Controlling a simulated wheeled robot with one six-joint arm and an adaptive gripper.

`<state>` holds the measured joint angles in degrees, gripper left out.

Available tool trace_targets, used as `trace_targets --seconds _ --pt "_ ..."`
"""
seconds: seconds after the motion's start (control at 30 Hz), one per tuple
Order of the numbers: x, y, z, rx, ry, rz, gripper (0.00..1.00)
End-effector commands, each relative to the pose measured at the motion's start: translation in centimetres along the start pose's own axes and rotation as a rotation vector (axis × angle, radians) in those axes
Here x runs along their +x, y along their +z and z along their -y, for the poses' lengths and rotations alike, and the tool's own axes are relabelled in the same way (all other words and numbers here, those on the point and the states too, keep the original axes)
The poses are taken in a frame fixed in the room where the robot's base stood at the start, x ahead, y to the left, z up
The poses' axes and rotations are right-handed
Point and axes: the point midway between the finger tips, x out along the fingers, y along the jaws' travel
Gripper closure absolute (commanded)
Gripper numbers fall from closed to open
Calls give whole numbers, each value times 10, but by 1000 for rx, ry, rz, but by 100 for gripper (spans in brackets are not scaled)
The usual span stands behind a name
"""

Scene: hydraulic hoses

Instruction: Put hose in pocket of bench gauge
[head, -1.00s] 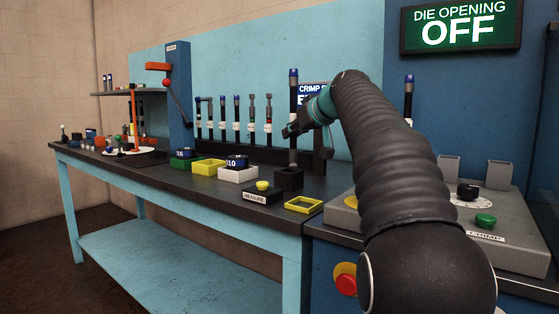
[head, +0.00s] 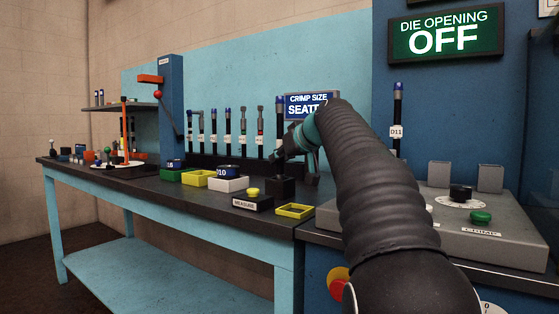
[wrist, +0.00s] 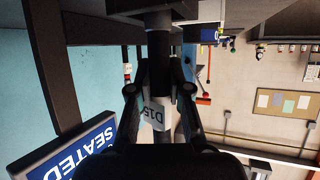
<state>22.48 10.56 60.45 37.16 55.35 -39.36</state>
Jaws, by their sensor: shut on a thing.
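The hose (head: 279,115), dark with a blue top end, stands upright in my gripper (head: 279,154). Its white D15 label (wrist: 157,112) shows between the fingers in the upside-down wrist view, where my gripper (wrist: 160,90) is shut around it. The bench gauge's black block (head: 281,188) stands on the bench directly below my gripper. The hose's lower end reaches down to the block and appears to be in its pocket; the end itself is hidden. The gauge's blue sign (head: 308,105) reads "CRIMP SIZE SEATED", partly covered by my arm, and "SEATED" also shows in the wrist view (wrist: 72,152).
Several hoses (head: 227,125) stand in a rack behind. Yellow trays (head: 295,211), a white tray (head: 229,184) and the MEASURE button box (head: 253,201) lie left and in front. A D11 hose (head: 397,130) stands by the crimper (head: 455,215) at right.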

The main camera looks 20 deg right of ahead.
Motion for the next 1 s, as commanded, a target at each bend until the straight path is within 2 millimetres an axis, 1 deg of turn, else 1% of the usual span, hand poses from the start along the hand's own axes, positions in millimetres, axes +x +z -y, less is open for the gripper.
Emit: trace_targets --seconds 0.07,0.1,0.17,0.2,0.47,0.57,0.67,0.77,1.0 --pt "1 2 0 -1 0 -2 100" --pt "1 2 0 0 0 0 78" --pt "1 2 0 0 0 0 63" --pt "1 2 0 0 0 0 57" --pt "1 1 0 0 -1 0 57" --pt "-1 -3 0 0 -1 0 57" --pt "-12 -1 0 -1 1 -2 57" --pt "-30 -1 0 -2 3 -2 57" --pt "-78 -1 -1 0 3 -2 57"
